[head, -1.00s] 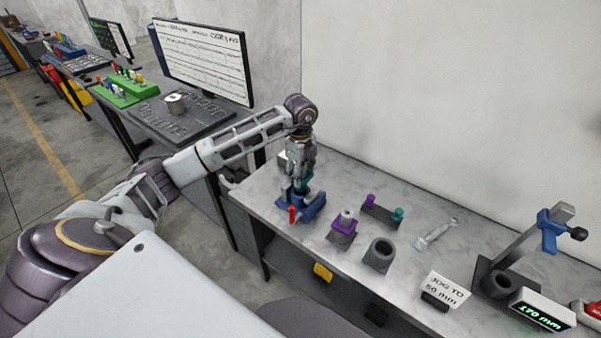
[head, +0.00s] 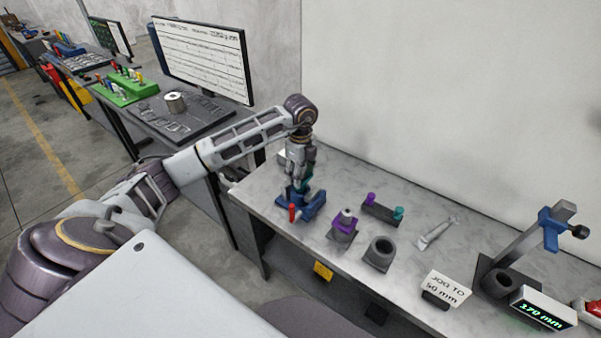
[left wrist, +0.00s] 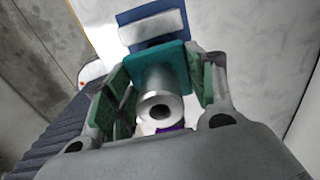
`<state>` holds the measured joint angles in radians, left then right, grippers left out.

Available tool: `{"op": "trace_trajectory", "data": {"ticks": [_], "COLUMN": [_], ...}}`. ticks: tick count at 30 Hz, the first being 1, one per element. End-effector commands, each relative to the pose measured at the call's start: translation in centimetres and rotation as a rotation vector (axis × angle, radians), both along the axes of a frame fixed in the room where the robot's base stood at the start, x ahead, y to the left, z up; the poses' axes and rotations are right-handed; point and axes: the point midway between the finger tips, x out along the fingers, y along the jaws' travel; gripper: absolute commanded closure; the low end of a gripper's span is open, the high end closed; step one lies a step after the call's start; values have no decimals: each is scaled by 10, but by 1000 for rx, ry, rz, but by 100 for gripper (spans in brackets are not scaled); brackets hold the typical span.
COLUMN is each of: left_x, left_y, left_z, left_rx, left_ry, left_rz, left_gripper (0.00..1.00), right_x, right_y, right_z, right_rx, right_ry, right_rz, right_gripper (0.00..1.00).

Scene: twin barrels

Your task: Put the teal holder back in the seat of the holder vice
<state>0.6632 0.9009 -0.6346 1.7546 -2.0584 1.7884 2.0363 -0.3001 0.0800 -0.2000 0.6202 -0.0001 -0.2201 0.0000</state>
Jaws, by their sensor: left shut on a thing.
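My left gripper (head: 297,182) is shut on the teal holder (head: 309,181), just above the blue holder vice (head: 313,204) with its red handle (head: 292,212). In the left wrist view the teal holder (left wrist: 183,56) is a square block with a grey metal cylinder, bored through its end, between the green-padded fingers (left wrist: 160,95). The blue vice (left wrist: 135,35) shows beyond it. The gripper hides the seat, so I cannot tell whether the holder touches it. My right gripper is not in view.
Right of the vice stand a purple holder (head: 342,233), a rack with purple and teal ends (head: 381,213), a dark grey round socket (head: 380,254), a wrench (head: 437,233) and a "JOG TO 50 mm" sign (head: 446,288). A stand with a blue clamp (head: 549,230) is far right. A wall backs the bench.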

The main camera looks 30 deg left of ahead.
Motion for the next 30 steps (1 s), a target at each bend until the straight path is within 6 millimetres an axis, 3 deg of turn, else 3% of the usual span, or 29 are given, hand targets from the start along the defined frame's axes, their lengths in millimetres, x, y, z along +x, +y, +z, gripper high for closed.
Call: {"op": "trace_trajectory", "data": {"ticks": [30], "left_x": [0], "left_y": [0], "left_z": [-14], "left_rx": [0], "left_ry": [-2], "left_rz": [0], "left_gripper": [77], "right_x": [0], "right_y": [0], "right_z": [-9], "right_rx": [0], "right_ry": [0], "right_rz": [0], "right_gripper": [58]}}
